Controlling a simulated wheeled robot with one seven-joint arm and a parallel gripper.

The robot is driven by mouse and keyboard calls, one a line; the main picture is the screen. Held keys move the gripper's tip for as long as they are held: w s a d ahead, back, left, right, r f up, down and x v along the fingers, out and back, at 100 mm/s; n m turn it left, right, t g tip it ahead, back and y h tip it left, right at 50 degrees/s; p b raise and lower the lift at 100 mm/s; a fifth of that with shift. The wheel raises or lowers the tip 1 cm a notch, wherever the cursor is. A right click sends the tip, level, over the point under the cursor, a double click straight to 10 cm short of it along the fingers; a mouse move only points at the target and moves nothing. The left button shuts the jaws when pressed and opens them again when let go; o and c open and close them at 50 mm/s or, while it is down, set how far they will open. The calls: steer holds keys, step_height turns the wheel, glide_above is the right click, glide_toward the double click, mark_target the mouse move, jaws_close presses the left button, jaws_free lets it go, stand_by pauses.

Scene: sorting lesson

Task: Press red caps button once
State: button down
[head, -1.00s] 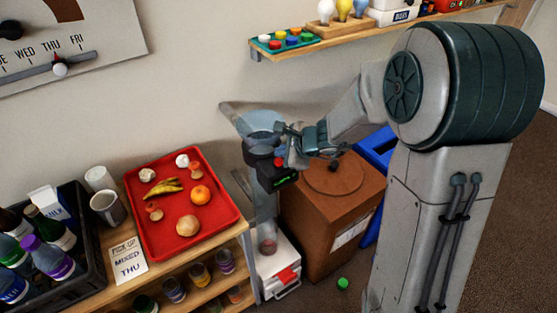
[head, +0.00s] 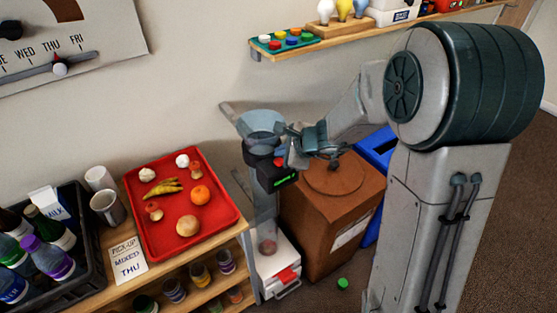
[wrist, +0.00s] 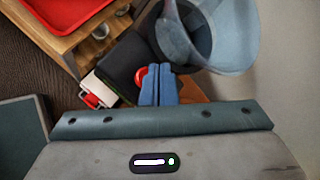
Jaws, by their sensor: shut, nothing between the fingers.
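The red button (head: 278,162) is on a black box (head: 262,170) below a clear, bluish funnel (head: 262,123). In the wrist view the red button (wrist: 140,76) shows as a partial red disc, its right side hidden behind my fingertips. My gripper (wrist: 159,84) is shut and empty, with its two blue fingers together. In the head view my gripper (head: 283,148) is right beside the button and the black box. I cannot tell whether the fingertips touch the button.
A clear tube (head: 264,212) runs below the box to a white base with a red part (head: 288,274). A brown box (head: 333,205) stands close at right, with a blue bin (head: 376,150) behind it. A red tray (head: 220,215) lies on the wooden shelf at left.

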steer(key=shift+f, duration=0.15)
steer(key=shift+f+b, duration=0.3)
steer(key=shift+b, duration=0.3)
steer(key=shift+f+b, duration=0.45)
steer(key=shift+b, duration=0.1)
stand_by(0.4)
stand_by(0.4)
steer(key=shift+r+p, duration=0.65)
steer(key=shift+r, duration=0.25)
steer(key=shift+r, duration=0.1)
step_height(320, 180, up, 5)
steer(key=p, duration=0.4)
